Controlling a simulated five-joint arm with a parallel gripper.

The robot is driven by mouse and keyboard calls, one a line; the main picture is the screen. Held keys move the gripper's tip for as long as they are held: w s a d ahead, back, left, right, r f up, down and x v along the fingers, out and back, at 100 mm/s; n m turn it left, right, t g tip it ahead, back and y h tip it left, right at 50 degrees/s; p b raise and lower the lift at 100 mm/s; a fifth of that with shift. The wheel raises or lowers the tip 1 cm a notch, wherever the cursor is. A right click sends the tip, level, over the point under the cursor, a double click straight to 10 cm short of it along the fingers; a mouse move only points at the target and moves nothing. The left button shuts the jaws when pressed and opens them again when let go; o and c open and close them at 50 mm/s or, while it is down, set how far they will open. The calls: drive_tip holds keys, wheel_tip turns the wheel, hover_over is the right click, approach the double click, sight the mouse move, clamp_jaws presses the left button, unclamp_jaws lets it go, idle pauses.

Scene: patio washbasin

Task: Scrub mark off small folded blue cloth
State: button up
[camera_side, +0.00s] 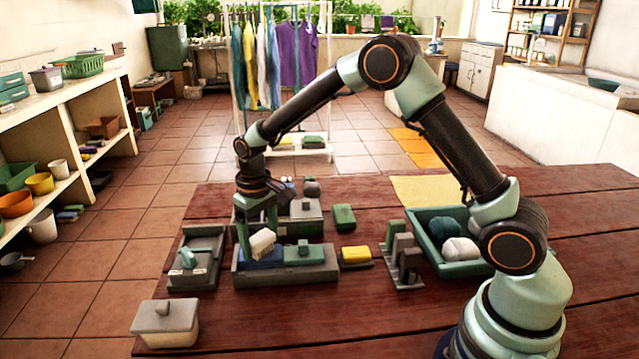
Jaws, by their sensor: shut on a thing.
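The small folded blue cloth (260,260) lies at the left end of a long grey tray (285,277) on the wooden table. My gripper (257,238) points down over it and is shut on a small cream block (263,241) that looks like a scrubbing brush. The block is tilted and appears to touch or nearly touch the top of the cloth; I cannot tell which. The block and the finger hide part of the cloth. No mark on the cloth can be made out. A green block with a knob (304,252) sits in the same tray, right of the cloth.
A grey tray with a pale-green item (188,258) stands left. A lidded box (166,322) is at front left. A yellow sponge (356,256), a grey rack (404,265) and a green bin with yarn-like balls (432,257) stand right. The table front is mostly clear.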

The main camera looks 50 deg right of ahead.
drive_tip(key=shift+w+a+f, duration=0.1)
drive_tip(key=shift+w+a, duration=0.5)
drive_tip(key=shift+a, duration=0.05)
drive_tip(key=shift+s+d, duration=1.1)
drive_tip(key=shift+w+a, duration=1.1)
drive_tip(key=shift+s+d, duration=1.1)
drive_tip(key=shift+w+a, duration=1.1)
drive_tip(key=shift+s+d+r, duration=0.2)
drive_tip(key=shift+s+d, duration=0.8)
drive_tip(key=shift+d, duration=0.05)
drive_tip(key=shift+w+a+f, duration=0.1)
drive_tip(key=shift+w+a, duration=0.95)
drive_tip(key=shift+s+d+f, duration=0.25)
drive_tip(key=shift+s+d, duration=0.85)
drive_tip(key=shift+s, duration=0.1)
drive_tip(key=shift+w+a, duration=0.25)
drive_tip(key=shift+c, duration=0.7)
drive_tip(key=shift+w+a+r, duration=0.1)
drive_tip(key=shift+w+a, duration=0.75)
drive_tip(key=shift+w, duration=0.05)
drive_tip(key=shift+r, duration=0.1)
